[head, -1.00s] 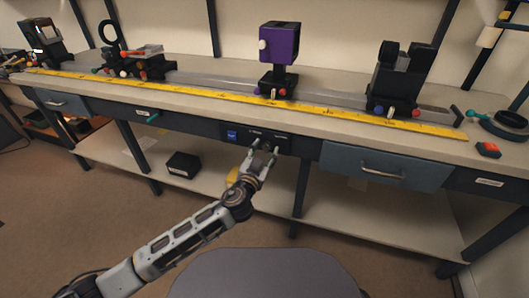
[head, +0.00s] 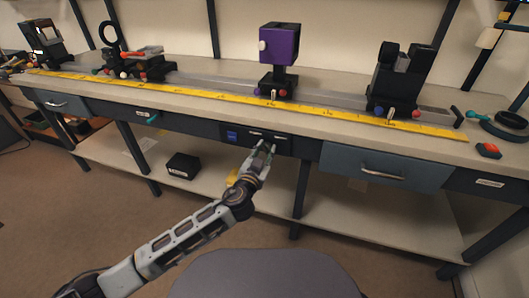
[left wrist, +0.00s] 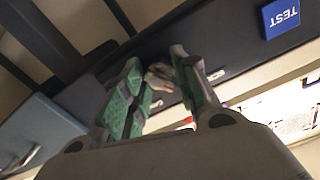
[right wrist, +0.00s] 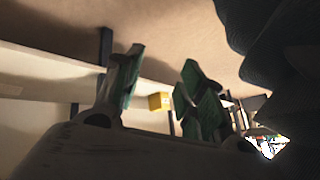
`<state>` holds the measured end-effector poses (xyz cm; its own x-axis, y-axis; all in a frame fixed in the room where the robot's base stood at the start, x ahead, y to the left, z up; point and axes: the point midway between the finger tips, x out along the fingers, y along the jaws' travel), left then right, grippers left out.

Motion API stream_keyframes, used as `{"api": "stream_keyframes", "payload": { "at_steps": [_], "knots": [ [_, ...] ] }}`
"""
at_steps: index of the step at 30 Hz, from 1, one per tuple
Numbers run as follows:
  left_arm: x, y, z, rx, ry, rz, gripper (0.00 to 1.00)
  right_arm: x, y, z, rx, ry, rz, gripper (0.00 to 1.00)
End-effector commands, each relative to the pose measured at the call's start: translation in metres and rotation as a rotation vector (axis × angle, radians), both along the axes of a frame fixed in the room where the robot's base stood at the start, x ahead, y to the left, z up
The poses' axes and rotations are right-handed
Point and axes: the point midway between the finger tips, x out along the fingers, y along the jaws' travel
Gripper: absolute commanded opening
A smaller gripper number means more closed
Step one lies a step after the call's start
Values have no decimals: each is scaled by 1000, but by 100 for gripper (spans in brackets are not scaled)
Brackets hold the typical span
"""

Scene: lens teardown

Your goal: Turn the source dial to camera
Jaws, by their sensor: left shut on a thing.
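The dark control panel (head: 228,143) is set in the front of the bench, with a blue label at its left end. In the left wrist view the label reads TEST (left wrist: 284,16). My left gripper (head: 265,149) is at the panel, right of the label. In the left wrist view its green-padded fingers (left wrist: 160,85) are closed around a small pale knob, the source dial (left wrist: 158,74). The fingers hide part of it, and I cannot read its setting. My right gripper (right wrist: 157,90) is open and empty, away from the panel; it is outside the head view.
A blue drawer (head: 377,167) lies right of the panel. On the bench top are a yellow ruler (head: 330,113), a purple box on a mount (head: 279,45), black optics mounts (head: 400,78) and a red button (head: 488,150). A black box (head: 183,165) sits on the lower shelf.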

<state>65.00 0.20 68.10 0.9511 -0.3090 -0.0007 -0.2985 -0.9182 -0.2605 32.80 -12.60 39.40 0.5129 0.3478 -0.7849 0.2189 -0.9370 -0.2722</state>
Motion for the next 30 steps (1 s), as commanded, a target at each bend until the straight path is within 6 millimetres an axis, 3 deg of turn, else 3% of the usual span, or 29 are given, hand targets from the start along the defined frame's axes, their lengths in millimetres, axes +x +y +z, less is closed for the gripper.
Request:
{"api": "stream_keyframes", "payload": {
  "at_steps": [11,23,30],
  "knots": [
    [0,-1,0,58,-19,-1,6,5,-1,7,-6,-8,-1,40],
    [0,0,1,255,-81,0,6,4,-3,19,-18,5,-9,40],
    [0,0,1,411,-132,0,6,1,-6,40,-51,42,15,40]
  ]
}}
